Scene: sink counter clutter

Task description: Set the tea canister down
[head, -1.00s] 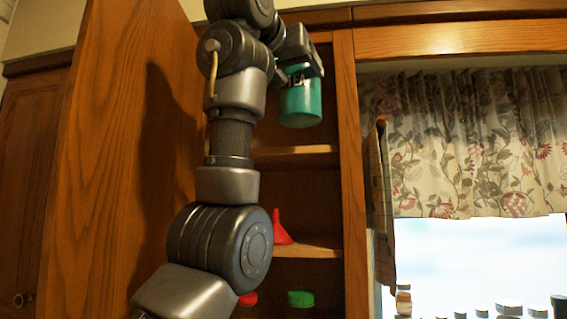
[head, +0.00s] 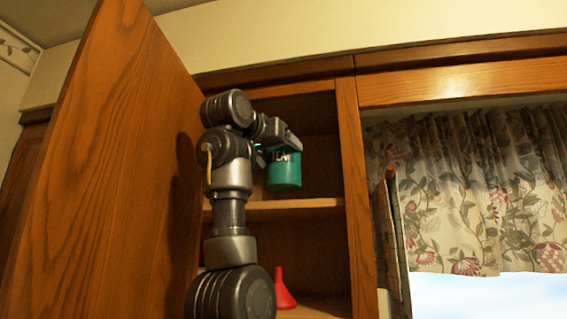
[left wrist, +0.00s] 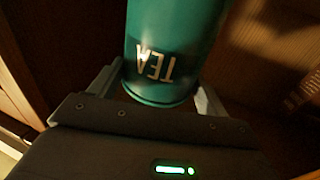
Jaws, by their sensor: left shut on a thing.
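The tea canister (head: 284,174) is a teal cylinder with "TEA" in white letters. In the head view it is inside the open wooden cabinet, just above the upper shelf (head: 300,207); I cannot tell whether its base touches the shelf. My left gripper (head: 282,150) is shut on the canister near its top. In the left wrist view the canister (left wrist: 172,50) sits between the two fingers (left wrist: 155,95), its lettering upside down. My right gripper is not in view.
The open cabinet door (head: 110,160) stands left of my left arm. The cabinet's right post (head: 355,200) is close to the canister's right. A red funnel (head: 282,290) stands on the shelf below. A floral curtain (head: 470,190) hangs at the right.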

